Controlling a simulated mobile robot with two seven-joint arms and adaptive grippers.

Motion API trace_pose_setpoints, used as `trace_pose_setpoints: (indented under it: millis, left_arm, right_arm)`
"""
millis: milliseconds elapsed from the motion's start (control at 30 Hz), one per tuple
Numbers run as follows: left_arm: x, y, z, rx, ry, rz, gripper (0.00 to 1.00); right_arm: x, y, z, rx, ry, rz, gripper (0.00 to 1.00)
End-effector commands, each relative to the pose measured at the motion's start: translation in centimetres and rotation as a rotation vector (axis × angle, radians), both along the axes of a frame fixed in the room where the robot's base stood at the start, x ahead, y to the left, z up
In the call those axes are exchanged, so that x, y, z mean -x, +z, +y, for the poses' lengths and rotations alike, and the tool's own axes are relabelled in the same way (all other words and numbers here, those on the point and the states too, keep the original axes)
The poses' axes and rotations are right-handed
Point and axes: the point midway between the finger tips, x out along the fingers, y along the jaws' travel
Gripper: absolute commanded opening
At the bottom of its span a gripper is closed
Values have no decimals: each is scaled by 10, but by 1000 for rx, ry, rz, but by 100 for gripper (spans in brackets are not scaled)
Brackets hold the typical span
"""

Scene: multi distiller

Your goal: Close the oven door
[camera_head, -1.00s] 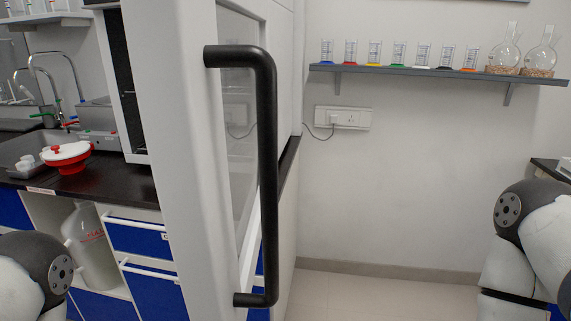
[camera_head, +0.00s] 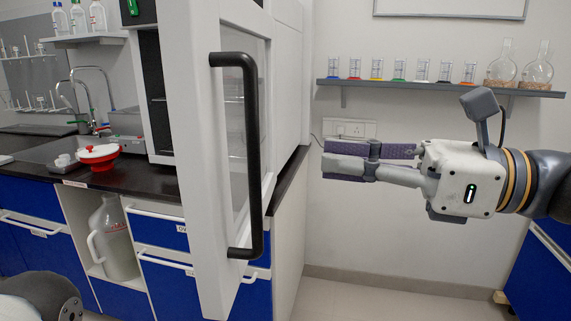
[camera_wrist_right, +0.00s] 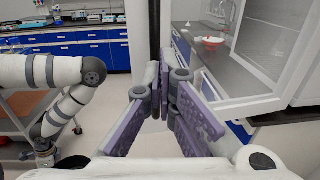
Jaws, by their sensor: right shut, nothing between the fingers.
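The oven door (camera_head: 196,180) stands open in the head view, its white frame seen nearly edge-on and turned toward me. Its black upright bar handle (camera_head: 251,150) is on the near face. My right gripper (camera_head: 324,160) comes in from the right, fingers pointing left, shut and empty. In the picture it lies right of the handle with a gap between. In the right wrist view my right gripper (camera_wrist_right: 162,75) has a dark upright bar behind its fingertips; I cannot tell whether it is the handle. A white-framed glass panel (camera_wrist_right: 275,45) fills the right there. My left gripper is out of view.
The oven stands on a dark counter (camera_head: 125,190) with a red-and-white bowl (camera_head: 97,157) and a sink beside it. A wall shelf (camera_head: 430,87) with glassware runs behind my right gripper. The floor (camera_head: 385,300) right of the oven is clear.

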Motion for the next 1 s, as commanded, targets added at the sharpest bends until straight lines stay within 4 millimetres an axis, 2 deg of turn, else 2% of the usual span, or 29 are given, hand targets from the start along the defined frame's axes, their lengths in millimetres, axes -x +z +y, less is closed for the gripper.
trace_pose_setpoints:
  millis: [33, 200, 300, 467, 867, 1000]
  left_arm:
    - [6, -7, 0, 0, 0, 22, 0]
    - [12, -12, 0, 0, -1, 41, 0]
    - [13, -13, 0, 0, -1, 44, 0]
    - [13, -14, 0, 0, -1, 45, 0]
    - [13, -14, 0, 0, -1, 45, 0]
    - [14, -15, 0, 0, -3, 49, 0]
  right_arm:
    - [-5, -8, 11, 3, 5, 11, 0]
    - [-16, -4, 42, 3, 4, 3, 0]
    - [-21, -1, 53, 2, 2, 0, 0]
    - [-24, 1, 63, 1, 1, -2, 0]
    - [-26, 1, 66, 1, -5, -3, 0]
    - [-33, 0, 81, 3, -31, -2, 0]
